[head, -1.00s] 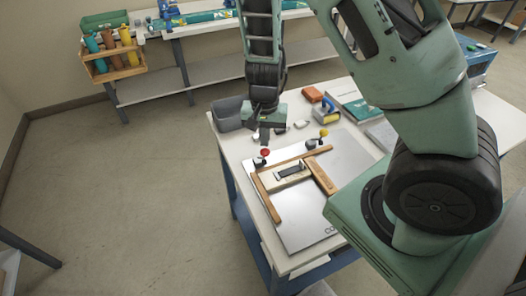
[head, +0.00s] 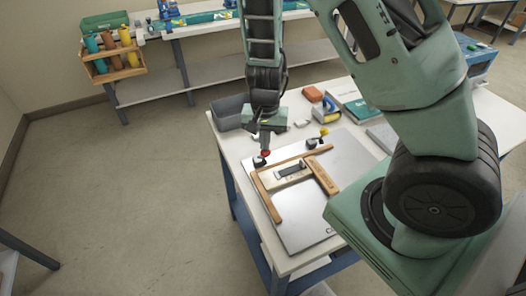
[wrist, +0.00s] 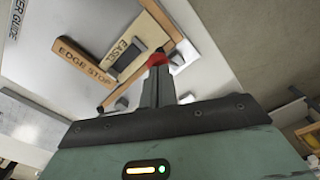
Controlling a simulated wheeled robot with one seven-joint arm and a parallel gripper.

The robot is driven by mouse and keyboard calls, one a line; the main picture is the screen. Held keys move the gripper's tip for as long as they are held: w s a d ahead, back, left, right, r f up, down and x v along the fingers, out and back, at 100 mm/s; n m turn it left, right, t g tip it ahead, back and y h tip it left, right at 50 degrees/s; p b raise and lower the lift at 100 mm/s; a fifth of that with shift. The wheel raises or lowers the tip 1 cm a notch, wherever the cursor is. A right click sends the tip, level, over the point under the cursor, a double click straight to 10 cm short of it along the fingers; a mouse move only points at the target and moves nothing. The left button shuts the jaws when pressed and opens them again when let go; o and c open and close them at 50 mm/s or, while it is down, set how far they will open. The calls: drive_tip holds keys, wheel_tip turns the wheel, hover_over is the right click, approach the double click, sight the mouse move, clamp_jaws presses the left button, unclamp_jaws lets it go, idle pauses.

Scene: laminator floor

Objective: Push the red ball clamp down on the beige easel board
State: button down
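The red ball clamp (head: 259,162) stands at the upper left of the work sheet in the head view, with its red ball at the top. In the wrist view the red ball (wrist: 157,60) shows just beyond my fingertips. My gripper (head: 266,148) points down over the ball, its fingers close together; the ball sits at their tips, not visibly between them. I cannot tell whether they touch. The beige easel board (head: 298,176) lies between wooden bars, with a dark piece on it. Its EASEL label (wrist: 130,50) shows in the wrist view.
A second clamp with a yellow ball (head: 323,131) stands right of the red one. Wooden edge-stop bars (head: 322,177) frame the board on a grey sheet (head: 340,205).

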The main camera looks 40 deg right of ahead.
drive_tip(key=shift+s+f+b, duration=0.3)
drive_tip(key=shift+f+b, duration=0.3)
drive_tip(key=shift+f, duration=0.1)
drive_tip(key=shift+f+b, duration=0.35)
drive_tip(key=shift+s, duration=0.15)
drive_tip(key=shift+r, duration=0.1)
drive_tip(key=shift+r, duration=0.1)
wheel_tip(320, 180, up, 8)
drive_tip(key=p, duration=0.8)
drive_tip(key=shift+a, duration=0.1)
